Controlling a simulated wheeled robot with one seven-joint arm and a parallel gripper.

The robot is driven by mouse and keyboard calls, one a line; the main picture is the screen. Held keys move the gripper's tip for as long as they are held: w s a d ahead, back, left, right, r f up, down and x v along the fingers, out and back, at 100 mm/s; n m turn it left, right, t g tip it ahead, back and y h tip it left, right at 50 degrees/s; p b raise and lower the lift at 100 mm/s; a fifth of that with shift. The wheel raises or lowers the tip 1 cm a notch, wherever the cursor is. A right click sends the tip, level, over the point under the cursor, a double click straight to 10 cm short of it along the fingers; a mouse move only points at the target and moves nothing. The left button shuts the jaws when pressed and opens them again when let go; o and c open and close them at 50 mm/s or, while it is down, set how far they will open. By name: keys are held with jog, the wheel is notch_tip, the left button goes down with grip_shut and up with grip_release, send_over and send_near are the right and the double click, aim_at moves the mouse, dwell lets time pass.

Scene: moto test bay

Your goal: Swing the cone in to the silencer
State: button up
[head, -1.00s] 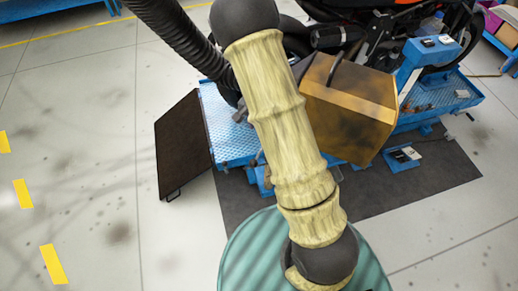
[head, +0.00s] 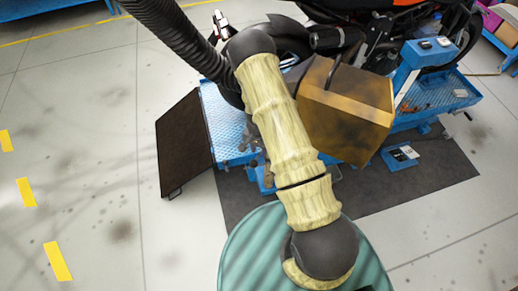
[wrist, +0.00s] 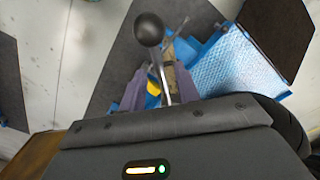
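A black ball knob on a thin metal rod (wrist: 149,30) shows in the wrist view. The rod runs down between the two grey-purple fingers of my gripper (wrist: 159,72), which stand apart with a gap on each side of it. I see no finger touching the rod. In the head view my gripper is hidden behind my arm. A black ribbed hose (head: 180,38) comes down from the top left and passes behind my arm.
A brown-yellow box (head: 345,110) stands right of my arm by the motorcycle (head: 400,25). The blue lift (head: 222,125) has a dark ramp plate (head: 183,145) at its left. A dark mat (head: 440,165) lies beneath. The grey floor at left is clear.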

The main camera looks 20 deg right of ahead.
jog(key=shift+f, duration=0.3)
grip_shut()
jog(key=shift+w, duration=0.1)
